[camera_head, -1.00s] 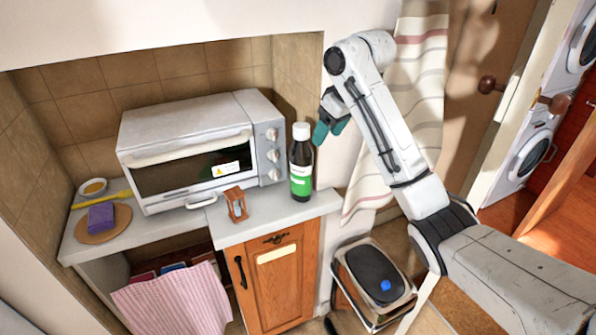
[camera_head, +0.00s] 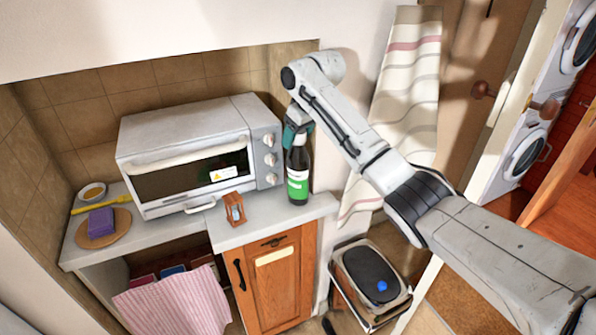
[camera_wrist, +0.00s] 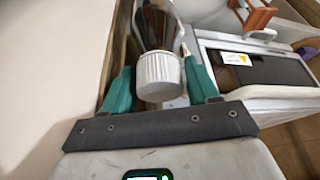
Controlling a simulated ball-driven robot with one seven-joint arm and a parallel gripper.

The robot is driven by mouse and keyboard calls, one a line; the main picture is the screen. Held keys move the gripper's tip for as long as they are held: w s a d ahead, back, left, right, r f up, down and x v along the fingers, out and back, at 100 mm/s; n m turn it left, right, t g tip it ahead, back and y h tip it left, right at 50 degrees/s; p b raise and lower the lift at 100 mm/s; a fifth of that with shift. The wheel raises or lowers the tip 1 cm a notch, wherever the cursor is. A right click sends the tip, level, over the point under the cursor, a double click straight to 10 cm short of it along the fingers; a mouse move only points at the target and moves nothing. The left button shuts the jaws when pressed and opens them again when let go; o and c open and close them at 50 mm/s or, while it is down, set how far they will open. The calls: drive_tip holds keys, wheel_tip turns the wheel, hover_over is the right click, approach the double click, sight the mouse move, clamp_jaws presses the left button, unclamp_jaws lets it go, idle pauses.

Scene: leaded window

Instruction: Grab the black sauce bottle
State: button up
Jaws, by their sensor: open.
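The black sauce bottle (camera_head: 298,177), with a green and white label, stands upright on the counter to the right of the toaster oven. My gripper (camera_head: 297,130) is above it at its top, and hides the cap in the head view. In the wrist view the bottle's white ribbed cap (camera_wrist: 159,75) and dark shoulder lie between the two teal fingers of my gripper (camera_wrist: 160,85). The fingers are open, one on each side of the cap, with gaps visible.
A white toaster oven (camera_head: 190,160) stands close left of the bottle. A small wooden hourglass (camera_head: 234,208) sits on the counter (camera_head: 262,228) in front of the oven. A wall is close to the right of the bottle, with a striped curtain (camera_head: 405,100) beyond.

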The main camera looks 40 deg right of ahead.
drive_tip(key=shift+w+f, duration=0.2)
drive_tip(key=shift+f, duration=0.35)
drive_tip(key=shift+c, duration=0.3)
clamp_jaws()
drive_tip(key=shift+r, duration=0.15)
